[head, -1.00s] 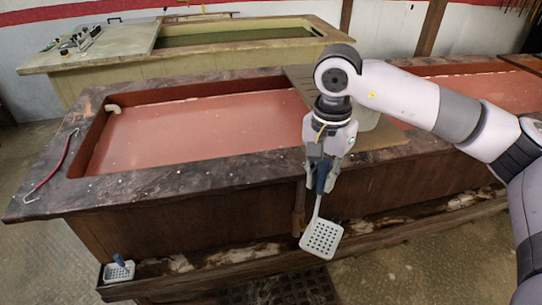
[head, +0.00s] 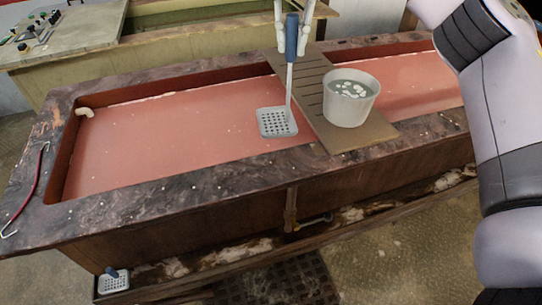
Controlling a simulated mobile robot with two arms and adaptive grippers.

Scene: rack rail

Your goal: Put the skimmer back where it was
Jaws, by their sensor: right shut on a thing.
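The skimmer (head: 277,121) has a square, perforated pale head, a thin shaft and a blue handle. My right gripper (head: 292,48) is shut on the blue handle at the top of the view. The skimmer hangs nearly upright with its head lowest, in front of the pink vat's surface and left of the slatted board. I cannot tell whether the head touches the liquid. A second, similar skimmer (head: 114,281) with a blue handle is at the low ledge, bottom left. My left gripper is not in view.
A pale bucket (head: 350,110) with whitish pieces in liquid stands on the slatted board (head: 325,120) across the vat (head: 160,198). A red-handled hook rod (head: 38,180) lies on the left rim. A low ledge (head: 230,258) runs along the front. A greenish vat stands behind.

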